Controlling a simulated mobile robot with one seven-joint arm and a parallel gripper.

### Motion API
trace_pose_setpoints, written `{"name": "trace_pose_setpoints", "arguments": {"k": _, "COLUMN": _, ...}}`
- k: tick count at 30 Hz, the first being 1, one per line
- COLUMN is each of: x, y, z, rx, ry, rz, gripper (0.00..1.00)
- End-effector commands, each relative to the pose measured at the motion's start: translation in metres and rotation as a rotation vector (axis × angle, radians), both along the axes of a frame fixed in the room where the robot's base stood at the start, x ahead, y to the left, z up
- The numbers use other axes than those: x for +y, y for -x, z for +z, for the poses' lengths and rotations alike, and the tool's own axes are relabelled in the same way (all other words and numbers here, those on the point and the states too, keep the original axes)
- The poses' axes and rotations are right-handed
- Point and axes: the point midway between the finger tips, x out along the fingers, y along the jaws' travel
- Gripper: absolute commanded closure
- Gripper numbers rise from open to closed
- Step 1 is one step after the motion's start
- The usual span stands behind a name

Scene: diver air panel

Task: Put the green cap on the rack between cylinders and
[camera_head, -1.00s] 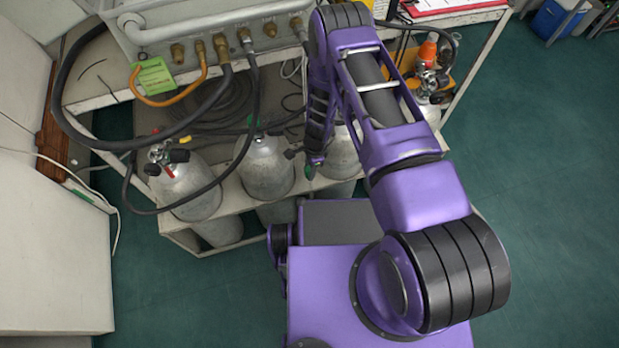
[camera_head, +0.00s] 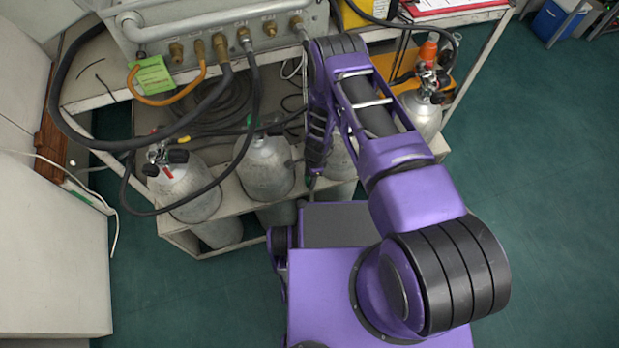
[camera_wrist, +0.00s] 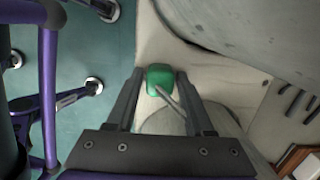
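The green cap (camera_wrist: 160,78) sits between the tips of my gripper (camera_wrist: 160,84) in the wrist view, with a thin grey rod or cord running from it toward the right finger. The fingers flank it closely and appear shut on it. Behind it is the pale rack (camera_wrist: 152,40), with grey cylinders (camera_wrist: 250,35) on either side. In the head view my gripper (camera_head: 312,178) points down near the rack's front edge, between the middle cylinder (camera_head: 265,170) and the one (camera_head: 340,162) partly behind my arm. Whether the cap touches the rack cannot be told.
Another cylinder (camera_head: 185,190) stands at the left and one (camera_head: 420,115) at the right. A black hose (camera_head: 100,143) loops in front of the left cylinders. The air panel (camera_head: 215,25) stands behind. Open green floor (camera_head: 540,190) lies to the right.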

Motion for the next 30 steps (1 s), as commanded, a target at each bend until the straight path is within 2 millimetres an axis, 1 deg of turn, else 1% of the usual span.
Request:
{"name": "trace_pose_setpoints", "arguments": {"k": 1, "x": 0.000, "y": 0.000, "z": 0.000, "rx": 0.000, "ry": 0.000, "rz": 0.000, "gripper": 0.36}}
{"name": "trace_pose_setpoints", "arguments": {"k": 2, "x": 0.000, "y": 0.000, "z": 0.000, "rx": 0.000, "ry": 0.000, "rz": 0.000, "gripper": 0.32}}
{"name": "trace_pose_setpoints", "arguments": {"k": 10, "x": 0.000, "y": 0.000, "z": 0.001, "rx": 0.000, "ry": 0.000, "rz": 0.000, "gripper": 0.32}}
{"name": "trace_pose_setpoints", "arguments": {"k": 14, "x": 0.000, "y": 0.000, "z": 0.007, "rx": 0.000, "ry": 0.000, "rz": 0.000, "gripper": 0.32}}
{"name": "trace_pose_setpoints", "arguments": {"k": 17, "x": -0.002, "y": -0.002, "z": 0.021, "rx": -0.002, "ry": -0.001, "rz": -0.001, "gripper": 0.32}}
{"name": "trace_pose_setpoints", "arguments": {"k": 24, "x": -0.008, "y": -0.003, "z": 0.073, "rx": -0.002, "ry": -0.001, "rz": -0.001, "gripper": 0.32}}
{"name": "trace_pose_setpoints", "arguments": {"k": 27, "x": -0.010, "y": -0.004, "z": 0.092, "rx": -0.002, "ry": -0.001, "rz": -0.001, "gripper": 0.32}}
{"name": "trace_pose_setpoints", "arguments": {"k": 30, "x": -0.012, "y": -0.004, "z": 0.107, "rx": -0.001, "ry": 0.000, "rz": 0.000, "gripper": 0.32}}
